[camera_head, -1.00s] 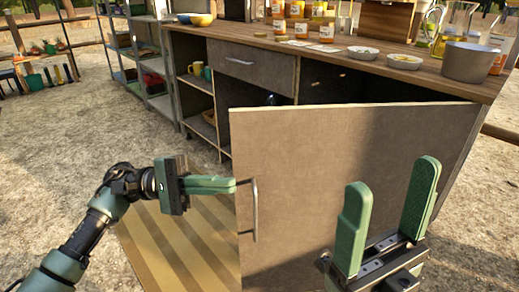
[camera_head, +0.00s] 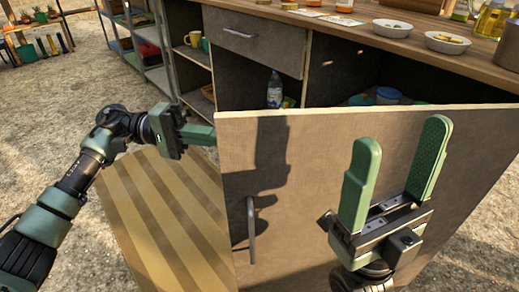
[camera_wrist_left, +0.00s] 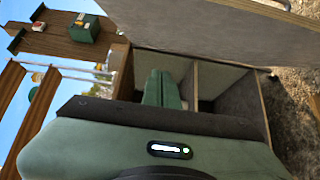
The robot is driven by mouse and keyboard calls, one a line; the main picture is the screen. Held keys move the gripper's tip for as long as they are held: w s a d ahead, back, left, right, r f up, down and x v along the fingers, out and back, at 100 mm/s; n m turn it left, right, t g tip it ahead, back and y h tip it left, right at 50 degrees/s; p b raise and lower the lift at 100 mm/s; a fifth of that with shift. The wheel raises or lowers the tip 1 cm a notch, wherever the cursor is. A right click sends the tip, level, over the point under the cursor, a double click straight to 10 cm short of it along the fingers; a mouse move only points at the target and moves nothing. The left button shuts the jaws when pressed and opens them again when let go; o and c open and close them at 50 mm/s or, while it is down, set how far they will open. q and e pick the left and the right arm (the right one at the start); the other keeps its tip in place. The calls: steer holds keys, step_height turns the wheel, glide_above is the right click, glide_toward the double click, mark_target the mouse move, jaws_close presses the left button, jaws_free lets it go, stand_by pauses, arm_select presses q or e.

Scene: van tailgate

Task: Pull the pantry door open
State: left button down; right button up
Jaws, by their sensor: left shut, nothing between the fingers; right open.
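The pantry door (camera_head: 310,205) stands part open, swung out from the cabinet, with its top edge running across the head view. Its metal handle (camera_head: 251,230) is near the door's left edge. My left gripper (camera_head: 208,134) is shut and empty at the door's upper left edge, above the handle; whether it touches the door I cannot tell. In the left wrist view its fingers (camera_wrist_left: 162,90) point into the cabinet, with the door panel (camera_wrist_left: 210,28) above them. My right gripper (camera_head: 398,175) is open and empty in front of the door's right part.
The cabinet interior holds a bottle (camera_head: 274,90) and several other items. The countertop (camera_head: 350,32) carries bowls (camera_head: 391,28) and jars. A striped mat (camera_head: 160,215) lies on the ground at left. A metal shelf rack (camera_head: 150,60) stands behind.

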mark_target(259, 159)
arm_select(q)
steer(key=s+d+b, duration=0.2)
steer(key=s+d, duration=0.4)
steer(key=d, duration=0.2)
steer(key=shift+s, duration=0.25)
steer(key=shift+s, duration=0.1)
